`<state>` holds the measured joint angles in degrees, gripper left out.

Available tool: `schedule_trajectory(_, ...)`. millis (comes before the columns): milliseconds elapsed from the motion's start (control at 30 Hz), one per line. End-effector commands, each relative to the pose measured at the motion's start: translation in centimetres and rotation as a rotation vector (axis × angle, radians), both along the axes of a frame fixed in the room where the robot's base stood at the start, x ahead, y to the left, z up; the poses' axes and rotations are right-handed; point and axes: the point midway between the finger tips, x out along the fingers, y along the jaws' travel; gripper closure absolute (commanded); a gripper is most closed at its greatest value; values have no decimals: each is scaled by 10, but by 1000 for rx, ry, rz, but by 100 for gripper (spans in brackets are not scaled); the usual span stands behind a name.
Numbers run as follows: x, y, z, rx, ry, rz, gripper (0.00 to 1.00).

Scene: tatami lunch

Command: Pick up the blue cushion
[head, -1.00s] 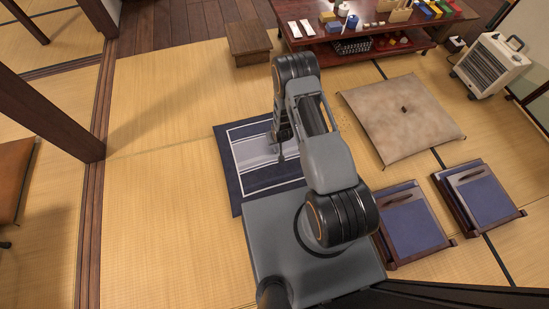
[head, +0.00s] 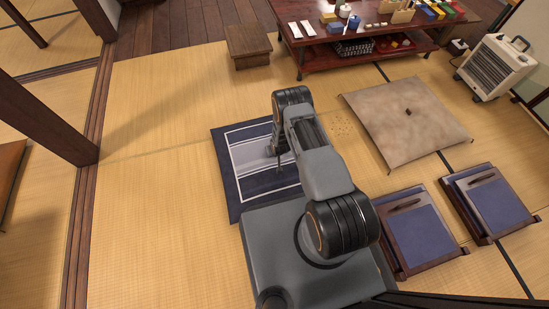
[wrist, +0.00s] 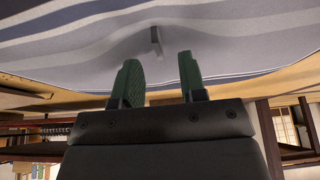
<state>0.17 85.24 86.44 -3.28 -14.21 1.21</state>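The blue cushion (head: 240,190), dark blue with pale grey and white stripes, lies flat on the tatami just beyond my base in the head view. My arm hides part of its right side. In the wrist view the cushion (wrist: 70,45) fills the top, with a small dark tuft in a dimple at its middle. My gripper (wrist: 160,68) is open, its two green-padded fingers apart, with the tuft between and just beyond the tips. Nothing is held. I cannot tell whether the tips touch the fabric. In the head view the fingertips are hidden.
A beige cushion (head: 390,120) lies to the right. Two low wooden seats with blue pads (head: 418,238) (head: 500,205) stand at right. A stool (head: 249,50), a low table (head: 370,45) and a heater (head: 495,68) stand farther back. Tatami left of the blue cushion is clear.

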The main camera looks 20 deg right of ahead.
Motion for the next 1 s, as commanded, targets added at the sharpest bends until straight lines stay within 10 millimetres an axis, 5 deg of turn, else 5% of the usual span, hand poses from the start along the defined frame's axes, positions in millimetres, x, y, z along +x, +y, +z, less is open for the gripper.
schedule_trajectory(200, 10, -1, -30, 0, -1, -1, 62)
schedule_trajectory(567, 12, -1, -33, 0, 1, -1, 62)
schedule_trajectory(1000, 12, -1, -33, 0, 0, -1, 100)
